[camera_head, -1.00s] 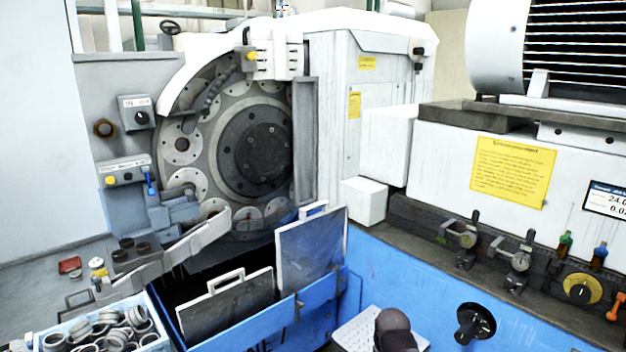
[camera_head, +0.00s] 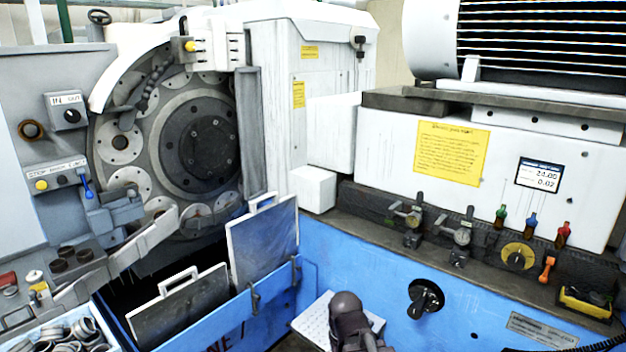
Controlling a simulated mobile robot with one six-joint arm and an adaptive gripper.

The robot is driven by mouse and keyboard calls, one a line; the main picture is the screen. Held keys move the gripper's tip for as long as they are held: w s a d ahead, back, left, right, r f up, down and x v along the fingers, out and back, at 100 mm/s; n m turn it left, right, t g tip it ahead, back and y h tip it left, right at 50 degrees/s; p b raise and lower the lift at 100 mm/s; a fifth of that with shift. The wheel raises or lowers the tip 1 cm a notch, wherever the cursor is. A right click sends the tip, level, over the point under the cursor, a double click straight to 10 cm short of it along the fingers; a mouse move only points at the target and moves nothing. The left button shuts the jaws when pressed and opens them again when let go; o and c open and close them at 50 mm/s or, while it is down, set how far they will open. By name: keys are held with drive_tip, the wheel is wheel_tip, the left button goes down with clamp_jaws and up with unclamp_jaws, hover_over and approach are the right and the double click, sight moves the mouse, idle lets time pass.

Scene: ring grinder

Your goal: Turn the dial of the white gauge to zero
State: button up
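Two small dial gauges on metal stands sit on the dark ledge in front of the white machine housing. The right gauge (camera_head: 462,237) has a pale round face. The left gauge (camera_head: 411,213) also shows a small round face, with a greenish look. Both are too small for me to read their pointers or scales. I cannot tell for certain which is the white gauge. A larger yellow dial (camera_head: 517,257) with a dark centre is set to the right of them. I do not see my gripper in this view, and nothing touches the gauges.
A dark rounded shape (camera_head: 345,305) rises at bottom centre, beside a white perforated plate (camera_head: 312,328); I cannot tell what it is. A black knob (camera_head: 425,298) sits on the blue front. Green, blue and red handles and a small display (camera_head: 538,175) are at right.

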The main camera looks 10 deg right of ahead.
idle(0.7)
drive_tip(key=c, duration=0.6)
